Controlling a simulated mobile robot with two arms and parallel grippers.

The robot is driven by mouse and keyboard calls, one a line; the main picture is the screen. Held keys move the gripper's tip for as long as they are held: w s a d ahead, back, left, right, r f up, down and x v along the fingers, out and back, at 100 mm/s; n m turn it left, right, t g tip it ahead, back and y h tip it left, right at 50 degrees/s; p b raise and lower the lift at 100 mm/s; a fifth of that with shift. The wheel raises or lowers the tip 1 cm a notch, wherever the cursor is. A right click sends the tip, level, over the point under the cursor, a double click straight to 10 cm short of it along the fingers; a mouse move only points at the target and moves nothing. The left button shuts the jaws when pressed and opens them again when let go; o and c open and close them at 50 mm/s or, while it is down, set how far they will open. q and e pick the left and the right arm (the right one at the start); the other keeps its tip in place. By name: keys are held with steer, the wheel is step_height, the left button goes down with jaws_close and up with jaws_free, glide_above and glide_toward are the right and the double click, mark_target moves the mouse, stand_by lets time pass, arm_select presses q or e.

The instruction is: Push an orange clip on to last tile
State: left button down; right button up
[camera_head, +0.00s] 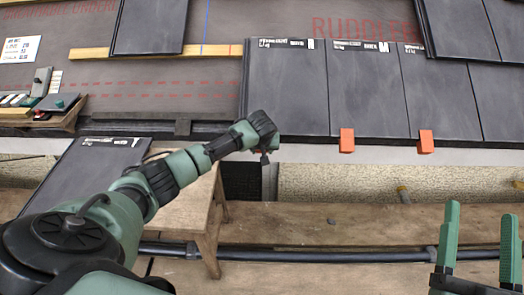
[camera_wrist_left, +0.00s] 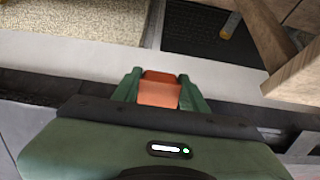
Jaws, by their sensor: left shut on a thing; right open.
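A row of dark tiles lies on the roof in the head view, and its leftmost tile (camera_head: 285,95) ends beside bare underlay. My left gripper (camera_head: 264,150) is at that tile's lower edge, near its left corner. In the left wrist view its fingers (camera_wrist_left: 160,92) are shut on an orange clip (camera_wrist_left: 159,94). This clip is hidden by the gripper in the head view, and I cannot tell whether it touches the tile. Two other orange clips, a nearer one (camera_head: 347,140) and a farther one (camera_head: 425,141), sit on the lower edge to the right. My right gripper (camera_head: 480,215) is open and empty at lower right.
A loose dark tile (camera_head: 80,170) rests on a wooden stool (camera_head: 190,205) at left, under my left arm. Tools lie in a tray (camera_head: 60,118) at far left. A wooden batten (camera_head: 150,52) crosses the underlay. A scaffold plank (camera_head: 330,222) and dark pipe run below.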

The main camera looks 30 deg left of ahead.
arm_select(q)
steer(key=shift+w+a+r, duration=0.25)
steer(key=shift+w+r, duration=0.05)
steer(key=shift+w, duration=0.05)
stand_by(0.4)
steer(key=c, duration=0.7)
jaws_free()
steer(key=shift+s, duration=0.1)
steer(key=shift+f, duration=0.1)
